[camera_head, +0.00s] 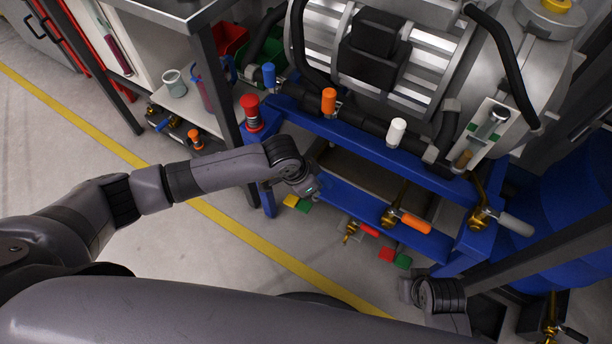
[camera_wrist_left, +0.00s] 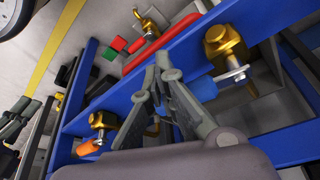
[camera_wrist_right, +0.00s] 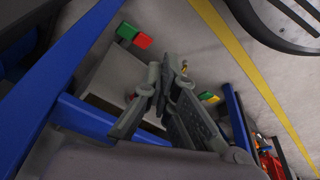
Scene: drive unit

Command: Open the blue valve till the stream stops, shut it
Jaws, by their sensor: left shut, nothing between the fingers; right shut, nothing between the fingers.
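The blue valve shows in the left wrist view as a brass body (camera_wrist_left: 222,45) with a blue lever (camera_wrist_left: 204,88) on the blue frame. My left gripper (camera_wrist_left: 168,72) is shut and empty, its fingers close beside the lever; I cannot tell whether they touch it. In the head view my left wrist (camera_head: 300,184) covers this spot, so valve and fingertips are hidden. My right gripper (camera_wrist_right: 166,72) is shut and empty above the frame and floor; in the head view only my right wrist shows, at lower right. I cannot make out a stream.
An orange-lever valve (camera_head: 414,223) and a grey-lever valve (camera_head: 515,224) sit further right on the frame. Blue, orange and white knobs (camera_head: 397,132) stand along a black pipe above. A red-capped post (camera_head: 251,112) stands left. Red and green blocks lie on the floor.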

